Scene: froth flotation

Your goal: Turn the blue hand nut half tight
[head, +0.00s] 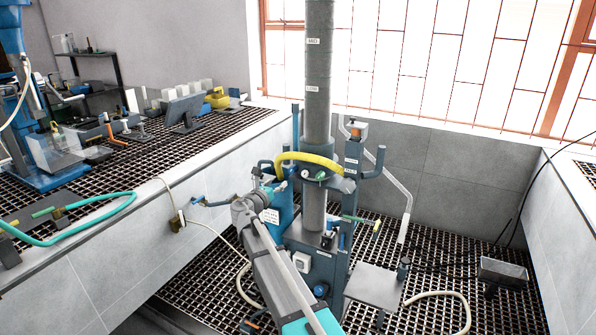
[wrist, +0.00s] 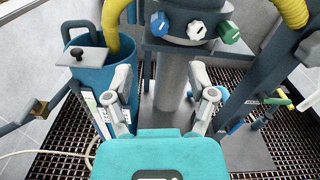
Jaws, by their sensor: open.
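The blue hand nut (wrist: 159,24) sits at the left of the round collar on the grey column in the wrist view. A white hand nut (wrist: 196,30) is at the collar's middle and a green one (wrist: 229,32) at its right. My gripper (wrist: 163,82) is open and empty, its two fingers spread below the collar with the column between them in the picture. The blue nut lies above the fingers in the picture, apart from them. In the head view my arm reaches up to the column's left side; the fingers are hard to make out there, and so is the blue nut.
A yellow hose (head: 308,158) curves over the collar. A blue tank (wrist: 92,72) with a black-knobbed lid (wrist: 82,54) stands left of my fingers. A dark blue upright post (wrist: 278,70) is at the right. A cluttered bench (head: 130,150) runs along the left.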

